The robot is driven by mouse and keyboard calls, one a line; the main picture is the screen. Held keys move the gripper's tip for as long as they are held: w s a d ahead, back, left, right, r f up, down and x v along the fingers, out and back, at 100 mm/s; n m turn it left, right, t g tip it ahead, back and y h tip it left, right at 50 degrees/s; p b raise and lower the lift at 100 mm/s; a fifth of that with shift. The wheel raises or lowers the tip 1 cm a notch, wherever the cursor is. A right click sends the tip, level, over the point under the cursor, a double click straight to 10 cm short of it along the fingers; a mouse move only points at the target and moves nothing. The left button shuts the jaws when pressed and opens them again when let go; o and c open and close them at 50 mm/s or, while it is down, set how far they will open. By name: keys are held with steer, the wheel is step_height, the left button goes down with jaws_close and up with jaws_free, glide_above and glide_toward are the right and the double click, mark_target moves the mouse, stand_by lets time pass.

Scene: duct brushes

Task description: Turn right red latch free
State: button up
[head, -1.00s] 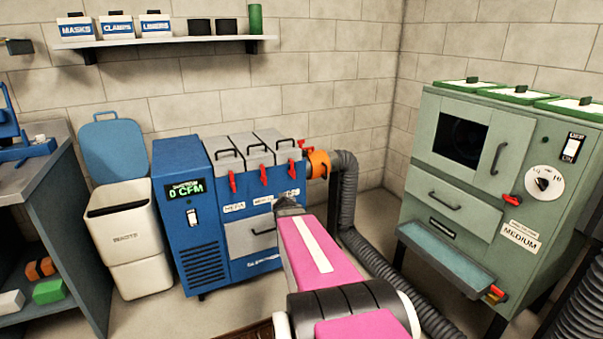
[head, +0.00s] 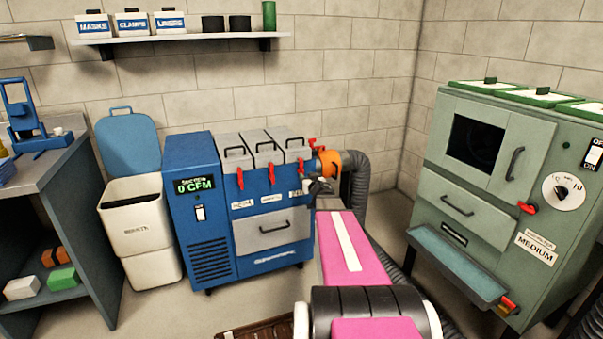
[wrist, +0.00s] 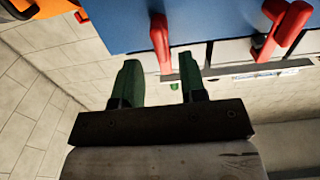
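The blue machine (head: 215,222) has three red latches along its top front edge. The right red latch (head: 301,166) hangs down below the lid nearest the orange collar, close to my gripper (head: 320,186). In the wrist view the right latch (wrist: 160,44) hangs by the blue front, its tip at the gap between my gripper's two green fingertips (wrist: 158,64). The fingers are apart, and I see no clear contact with the latch. The middle red latch (head: 272,173) also shows in the wrist view (wrist: 284,26). The left red latch (head: 240,178) hangs down too.
The orange collar (head: 329,163) with a red clamp and grey hose (head: 357,180) is close on the right of the latch. A green cabinet (head: 470,185) stands further right. A white bin (head: 135,225) and workbench (head: 45,180) are on the left.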

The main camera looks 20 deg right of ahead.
mark_target(301, 171)
steer(key=w, duration=0.6)
steer(key=shift+w+a, duration=0.1)
steer(key=shift+w, duration=0.3)
jaws_close()
